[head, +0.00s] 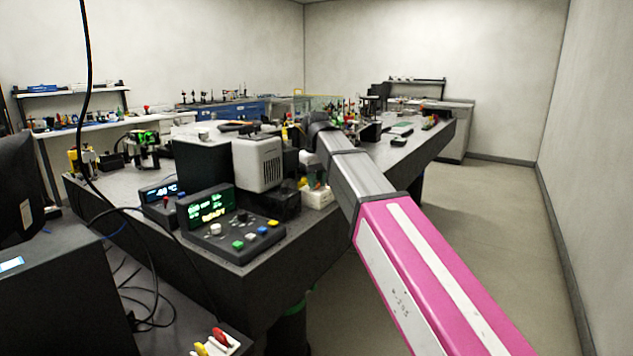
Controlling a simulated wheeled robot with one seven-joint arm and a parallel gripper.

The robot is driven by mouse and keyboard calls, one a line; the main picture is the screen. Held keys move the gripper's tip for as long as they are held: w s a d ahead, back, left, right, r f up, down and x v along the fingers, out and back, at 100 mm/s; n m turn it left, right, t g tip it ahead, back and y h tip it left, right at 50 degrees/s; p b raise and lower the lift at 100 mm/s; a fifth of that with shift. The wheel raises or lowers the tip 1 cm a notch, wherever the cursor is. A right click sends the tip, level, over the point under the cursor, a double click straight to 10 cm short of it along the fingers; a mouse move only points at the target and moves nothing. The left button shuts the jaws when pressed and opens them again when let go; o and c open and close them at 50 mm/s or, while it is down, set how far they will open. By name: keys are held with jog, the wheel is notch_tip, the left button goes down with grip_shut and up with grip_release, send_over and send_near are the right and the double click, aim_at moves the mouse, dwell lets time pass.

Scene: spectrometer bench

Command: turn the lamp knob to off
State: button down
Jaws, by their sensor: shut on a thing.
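My arm reaches from the lower right up to a dark joint over the dark bench (400,165). My gripper is not visible; the end of the arm is hidden behind its own links and the equipment. I cannot tell which knob is the lamp knob. A dark control box (225,245) at the bench's front corner has a lit green display (207,205), a white knob (215,229) and several coloured buttons. A small white box (317,198) stands close to the left of my arm, partly covered by it, with small coloured parts above it.
A grey vented housing (258,162) stands beside a black box (203,160). A small display unit (160,195) reads a temperature. A black cable (83,100) hangs at the left. A dark monitor (18,185) is at the left edge. The floor (490,240) at right is clear.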

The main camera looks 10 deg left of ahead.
jog(key=n, duration=0.4)
jog(key=shift+n, duration=2.3)
jog(key=c, duration=1)
grip_release()
jog(key=shift+r, duration=0.1)
